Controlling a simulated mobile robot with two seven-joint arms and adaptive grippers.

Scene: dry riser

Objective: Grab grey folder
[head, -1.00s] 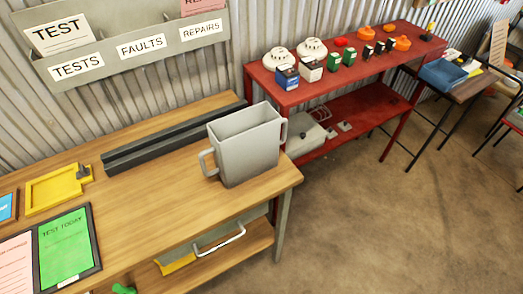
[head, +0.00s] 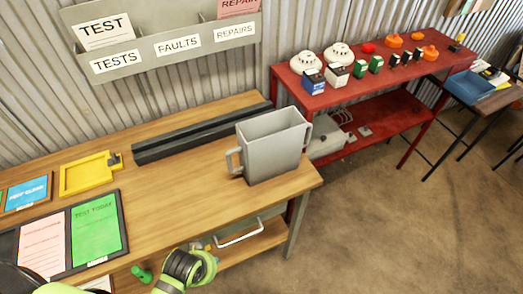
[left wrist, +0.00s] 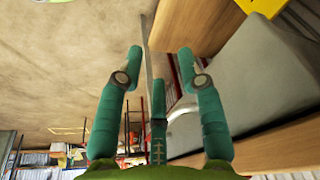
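No flat grey folder is plain to see. A grey open-topped holder (head: 272,150) with a handle on each side stands upright on the wooden bench (head: 185,195), near its right end. It looks empty. A grey wall rack (head: 165,45) with labelled pockets hangs above. My left arm comes in at the bottom of the head view, in front of the bench and below the holder, touching neither. My right gripper is not in view.
A dark bar (head: 200,133) lies along the back of the bench. A yellow clipboard (head: 88,174) and a green card (head: 96,227) are at left. A red shelf unit (head: 375,90) stands at right.

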